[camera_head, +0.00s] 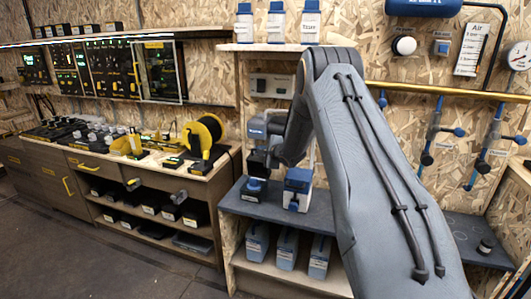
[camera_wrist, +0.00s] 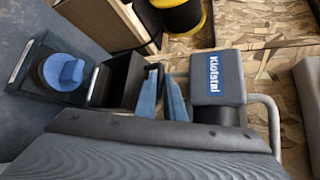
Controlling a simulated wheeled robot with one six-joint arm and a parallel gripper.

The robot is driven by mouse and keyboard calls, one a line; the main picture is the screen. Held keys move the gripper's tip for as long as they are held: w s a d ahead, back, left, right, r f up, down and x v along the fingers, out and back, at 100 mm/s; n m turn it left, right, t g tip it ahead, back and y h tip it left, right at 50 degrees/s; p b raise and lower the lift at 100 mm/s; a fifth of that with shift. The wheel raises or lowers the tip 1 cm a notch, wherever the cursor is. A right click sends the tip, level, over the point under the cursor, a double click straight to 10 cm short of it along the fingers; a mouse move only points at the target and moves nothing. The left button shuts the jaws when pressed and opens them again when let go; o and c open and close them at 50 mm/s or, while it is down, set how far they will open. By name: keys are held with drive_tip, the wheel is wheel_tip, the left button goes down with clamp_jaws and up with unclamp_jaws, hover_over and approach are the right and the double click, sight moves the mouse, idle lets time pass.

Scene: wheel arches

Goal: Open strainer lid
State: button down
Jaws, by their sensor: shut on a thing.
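In the wrist view, my gripper (camera_wrist: 163,95) has its two blue fingers close together beside a dark open-topped box (camera_wrist: 118,80). The fingers are shut on a thin part between them, seemingly the strainer lid, whose outline is mostly hidden. Left of the box is a dark unit with a round blue knob (camera_wrist: 65,71). Right of the fingers is a grey block labelled Klofstal (camera_wrist: 217,78) with a black cylinder under it. In the head view, the grey block (camera_head: 257,128) and the knob unit (camera_head: 254,190) show at the workbench's left end; the fingertips are hard to make out.
A white-and-blue device (camera_head: 297,188) stands close to the right on the dark bench top. Several blue-grey bins (camera_head: 287,250) sit on the shelf below. A yellow hose reel (camera_head: 204,137) stands on the left bench. The bench's right part holds a small dark fitting (camera_head: 486,245).

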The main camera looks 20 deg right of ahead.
drive_tip(key=shift+w+d+r, duration=0.1)
drive_tip(key=shift+w+r, duration=0.45)
drive_tip(key=shift+r, duration=0.15)
drive_tip(key=c, duration=1.9)
unclamp_jaws()
drive_tip(key=shift+o, duration=0.3)
drive_tip(key=shift+s+d+f, duration=0.1)
drive_tip(key=shift+s+f, duration=0.05)
drive_tip(key=shift+f, duration=0.05)
drive_tip(key=shift+s, duration=0.25)
drive_tip(key=v, duration=0.7)
drive_tip(key=shift+r+b, duration=0.15)
drive_tip(key=shift+b, duration=0.15)
drive_tip(key=shift+s, duration=0.1)
